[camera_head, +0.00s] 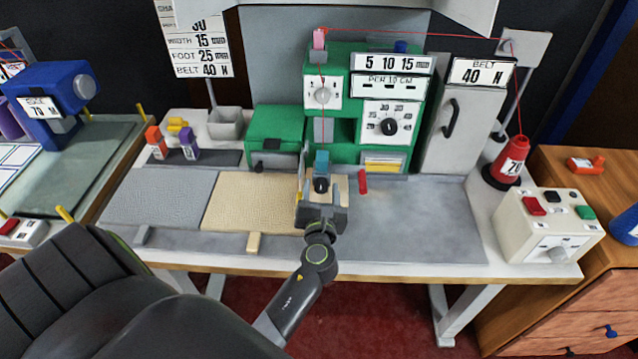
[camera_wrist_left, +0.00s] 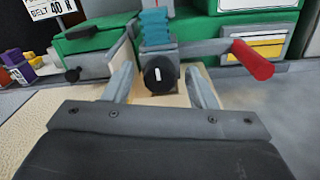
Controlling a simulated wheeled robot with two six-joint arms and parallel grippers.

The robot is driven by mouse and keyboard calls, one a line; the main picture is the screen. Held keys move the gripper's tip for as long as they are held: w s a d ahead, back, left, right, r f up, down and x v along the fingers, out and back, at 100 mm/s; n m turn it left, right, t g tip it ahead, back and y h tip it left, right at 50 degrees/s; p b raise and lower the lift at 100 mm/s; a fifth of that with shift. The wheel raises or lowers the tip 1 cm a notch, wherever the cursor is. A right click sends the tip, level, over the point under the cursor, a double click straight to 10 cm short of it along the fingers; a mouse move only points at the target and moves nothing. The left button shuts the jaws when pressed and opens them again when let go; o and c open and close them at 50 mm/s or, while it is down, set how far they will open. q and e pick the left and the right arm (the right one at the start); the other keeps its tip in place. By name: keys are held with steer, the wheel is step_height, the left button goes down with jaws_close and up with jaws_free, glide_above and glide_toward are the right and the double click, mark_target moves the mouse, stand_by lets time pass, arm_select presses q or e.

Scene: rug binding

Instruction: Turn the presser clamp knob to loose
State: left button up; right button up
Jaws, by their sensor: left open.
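The presser clamp knob (camera_head: 321,185) is small, round and black, on the front of the clamp below a blue block (camera_head: 321,161). In the left wrist view the knob (camera_wrist_left: 159,75) faces me, with a short white mark that stands close to upright. My left gripper (camera_head: 322,203) is in front of the clamp. In the left wrist view its two fingers (camera_wrist_left: 161,86) are apart, one on each side of the knob, with gaps between them and it. I cannot tell how far the fingertips reach along the knob. My right gripper is not in view.
A red-handled lever (camera_wrist_left: 253,60) sticks out just right of the clamp. A beige plate stands close on the left. The green machine (camera_head: 338,130) rises behind. A tan mat (camera_head: 250,200) lies to the left, and the grey tabletop (camera_head: 425,215) at right is clear.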

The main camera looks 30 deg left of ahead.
arm_select(q)
steer(key=shift+d, duration=0.1)
steer(key=shift+c, duration=1.2)
steer(key=c, duration=0.7)
steer(key=shift+c, duration=0.2)
